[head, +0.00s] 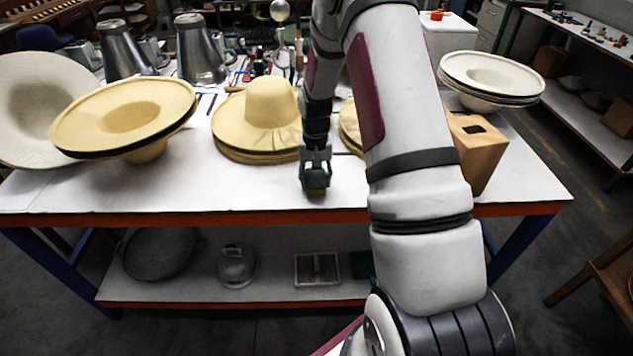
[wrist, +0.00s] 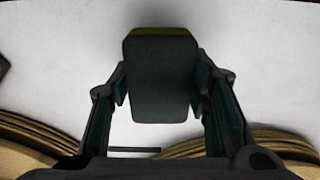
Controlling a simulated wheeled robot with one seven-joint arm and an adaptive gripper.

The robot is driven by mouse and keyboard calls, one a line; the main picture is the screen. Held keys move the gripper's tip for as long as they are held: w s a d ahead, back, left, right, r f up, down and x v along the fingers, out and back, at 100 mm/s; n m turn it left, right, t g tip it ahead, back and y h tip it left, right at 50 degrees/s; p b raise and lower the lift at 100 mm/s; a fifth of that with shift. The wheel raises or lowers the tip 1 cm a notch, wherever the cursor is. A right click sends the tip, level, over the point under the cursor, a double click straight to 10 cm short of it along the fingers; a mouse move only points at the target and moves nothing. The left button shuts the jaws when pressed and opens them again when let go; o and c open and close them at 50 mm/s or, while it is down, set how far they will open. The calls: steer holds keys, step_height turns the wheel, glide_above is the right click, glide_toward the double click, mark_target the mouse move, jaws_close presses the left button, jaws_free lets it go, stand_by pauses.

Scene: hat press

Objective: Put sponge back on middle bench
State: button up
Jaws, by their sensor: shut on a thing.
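My gripper (wrist: 160,88) is shut on the sponge (wrist: 160,80), a dark green block with a yellowish far edge, held between both fingers in the wrist view. The bench has a white top and an orange front edge. The sponge is over the white top; I cannot tell whether it touches it.
Stacked straw hats (head: 262,110) stand just left of my gripper, and another stack is partly hidden behind my arm. Wide hats (head: 125,112) are at the left. A wooden block (head: 478,150) and pale hats (head: 490,75) are at the right. The front strip of the bench is clear.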

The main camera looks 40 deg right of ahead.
steer(key=shift+f, duration=0.7)
steer(key=shift+f, duration=0.1)
steer(key=o, duration=1)
